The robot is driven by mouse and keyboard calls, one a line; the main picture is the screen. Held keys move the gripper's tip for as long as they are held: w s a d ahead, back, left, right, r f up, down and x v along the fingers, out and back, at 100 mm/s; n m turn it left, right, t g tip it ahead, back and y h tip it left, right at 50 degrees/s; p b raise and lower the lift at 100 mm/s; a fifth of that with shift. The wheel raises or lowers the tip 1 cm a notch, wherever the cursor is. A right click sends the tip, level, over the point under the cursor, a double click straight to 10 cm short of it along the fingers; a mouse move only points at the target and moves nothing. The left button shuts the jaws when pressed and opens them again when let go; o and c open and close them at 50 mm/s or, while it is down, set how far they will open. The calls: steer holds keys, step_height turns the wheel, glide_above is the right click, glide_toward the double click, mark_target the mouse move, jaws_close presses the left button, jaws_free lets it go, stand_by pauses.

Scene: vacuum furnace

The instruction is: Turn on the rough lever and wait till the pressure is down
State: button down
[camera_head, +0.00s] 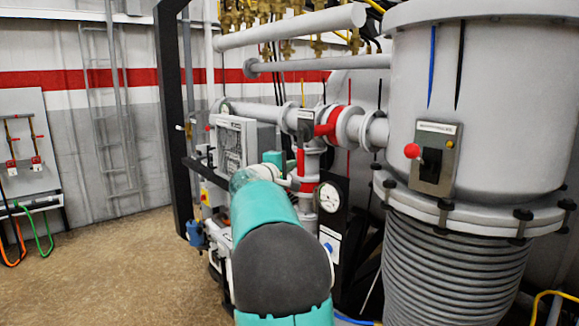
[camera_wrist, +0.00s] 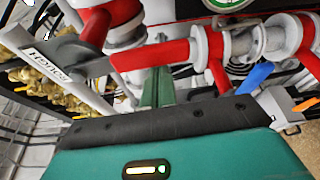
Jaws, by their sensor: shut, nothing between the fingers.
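In the wrist view a grey plate marked ROUGH (camera_wrist: 42,62) is at the left. Beside it a flat red lever (camera_wrist: 150,53) runs across the red and grey pipework. My gripper (camera_wrist: 158,86) shows as narrow green fingers, shut and empty, just below the lever in the picture; I cannot tell whether they touch it. In the head view my teal arm reaches towards the pipework and hides the gripper. A round white pressure gauge (camera_head: 329,197) sits on a black panel right of the arm; its reading is too small to tell.
A grey control box (camera_head: 235,145) is behind my arm. A ladder (camera_head: 110,120) is at the back wall. The floor (camera_head: 95,270) at the left is open.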

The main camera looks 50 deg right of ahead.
mark_target(301, 166)
steer(key=shift+s, duration=0.1)
steer(key=s+n, duration=0.1)
steer(key=s+n+y, duration=0.1)
steer(key=s+n, duration=0.1)
steer(key=shift+a+r+g, duration=0.15)
steer(key=shift+a+g, duration=0.25)
steer(key=s+n, duration=0.1)
steer(key=s+n+y, duration=0.1)
steer(key=shift+a+r+n+g, duration=0.2)
steer(key=shift+r+n+g, duration=0.1)
steer(key=shift+r, duration=0.05)
steer(key=s+a+r+n+g+y, duration=0.1)
steer(key=s+r+n+g, duration=0.2)
steer(key=s+r+n, duration=0.2)
steer(key=shift+r+n+g+y, duration=0.3)
steer(key=shift+r+n, duration=0.65)
steer(key=shift+n, duration=0.05)
steer(key=shift+s+r, duration=0.1)
